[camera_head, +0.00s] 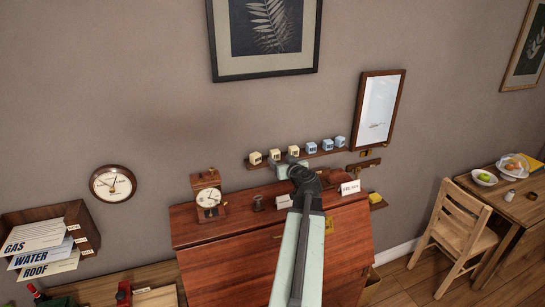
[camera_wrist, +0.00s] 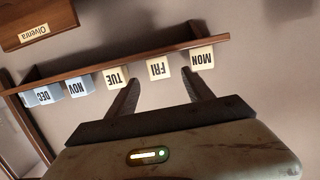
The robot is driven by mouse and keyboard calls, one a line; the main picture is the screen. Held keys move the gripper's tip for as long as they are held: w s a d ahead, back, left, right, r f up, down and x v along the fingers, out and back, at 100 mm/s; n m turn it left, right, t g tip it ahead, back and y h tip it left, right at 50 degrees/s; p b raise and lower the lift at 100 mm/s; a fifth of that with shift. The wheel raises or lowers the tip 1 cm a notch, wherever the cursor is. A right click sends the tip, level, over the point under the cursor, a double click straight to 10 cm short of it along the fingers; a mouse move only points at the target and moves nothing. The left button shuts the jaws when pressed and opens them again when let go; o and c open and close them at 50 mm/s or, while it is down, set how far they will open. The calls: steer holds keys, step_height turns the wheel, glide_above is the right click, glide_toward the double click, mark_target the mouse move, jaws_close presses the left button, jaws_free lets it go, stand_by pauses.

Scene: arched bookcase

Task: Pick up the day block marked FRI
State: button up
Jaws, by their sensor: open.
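The cream FRI block (camera_wrist: 160,68) appears upside down in the wrist view, on a narrow wooden shelf (camera_wrist: 118,62). It sits between the cream TUE block (camera_wrist: 117,77) and the cream MON block (camera_wrist: 202,58), with small gaps. My gripper (camera_wrist: 160,85) is open and empty. Its two dark fingers point toward the shelf, one on each side of the FRI block, and I cannot tell whether they reach it. In the head view the FRI block (camera_head: 275,155) is the middle cream block, and my gripper (camera_head: 289,168) is just below the shelf.
Blue NOV (camera_wrist: 78,86) and DEC (camera_wrist: 43,96) blocks stand farther along the shelf. Below the shelf is a reddish wooden desk (camera_head: 235,255) with a clock (camera_head: 208,195) and a white card (camera_head: 350,187). A framed picture (camera_head: 378,110) hangs right of the blocks.

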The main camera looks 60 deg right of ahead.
mark_target(276, 155)
steer(key=b+x, duration=0.1)
steer(key=x, duration=0.4)
steer(key=shift+f, duration=0.1)
steer(key=shift+s, duration=0.15)
jaws_close()
